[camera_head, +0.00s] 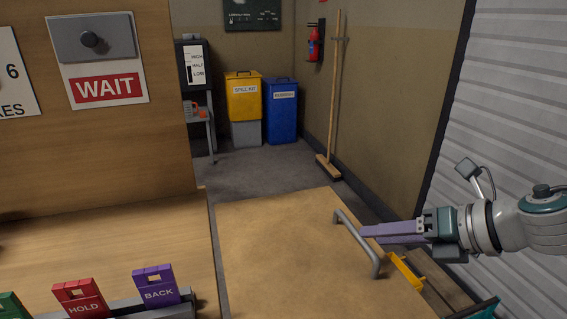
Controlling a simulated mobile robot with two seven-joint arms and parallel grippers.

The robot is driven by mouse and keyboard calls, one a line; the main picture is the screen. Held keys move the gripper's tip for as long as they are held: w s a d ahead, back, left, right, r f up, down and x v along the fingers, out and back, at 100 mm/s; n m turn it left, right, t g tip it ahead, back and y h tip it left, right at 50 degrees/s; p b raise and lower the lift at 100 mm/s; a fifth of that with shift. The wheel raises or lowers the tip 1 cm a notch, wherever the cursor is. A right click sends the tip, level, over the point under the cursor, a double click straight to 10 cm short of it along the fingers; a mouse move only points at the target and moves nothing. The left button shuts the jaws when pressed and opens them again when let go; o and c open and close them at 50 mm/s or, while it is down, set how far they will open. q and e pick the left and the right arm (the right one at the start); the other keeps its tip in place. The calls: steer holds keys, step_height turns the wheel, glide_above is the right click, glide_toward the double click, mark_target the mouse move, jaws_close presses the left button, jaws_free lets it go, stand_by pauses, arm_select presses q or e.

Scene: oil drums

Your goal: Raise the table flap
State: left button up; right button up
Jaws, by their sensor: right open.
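The table flap (275,250) is a light wooden panel in the lower middle, beside the right end of the wooden counter (110,235), with a dark gap between them. Its surface looks roughly level with the counter top. A grey bar handle (355,242) runs along the flap's right side. My right gripper (365,235) comes in from the right with its two purple fingers apart, tips at the handle. I cannot tell whether the fingers are around the bar or touch it. My left gripper is not in view.
A yellow catch-like part (406,273) and wooden boards (440,280) lie below my right gripper. A corrugated shutter (510,110) stands close on the right. Tags, one marked BACK (157,286), stand at front left. Beyond the flap, the floor (265,175) is clear.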

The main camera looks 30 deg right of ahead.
steer(key=shift+p+v, duration=0.5)
steer(key=shift+v, duration=1.7)
steer(key=shift+w+a+r+m, duration=0.15)
steer(key=shift+a+r+m, duration=0.05)
steer(key=shift+r+m, duration=0.15)
steer(key=s+a+r+m+h+p, duration=0.1)
steer(key=a+r+m+h+p, duration=0.55)
steer(key=m, duration=0.85)
steer(key=s+a+r+m+g+y+p, duration=0.4)
steer(key=s+a+r+m+g+p, duration=0.3)
steer(key=s+a+r+m+p, duration=0.35)
step_height(320, 180, up, 37)
steer(key=s+a+m+p, duration=0.1)
steer(key=p, duration=3.4)
steer(key=shift+s+f, duration=0.15)
steer(key=shift+f, duration=0.05)
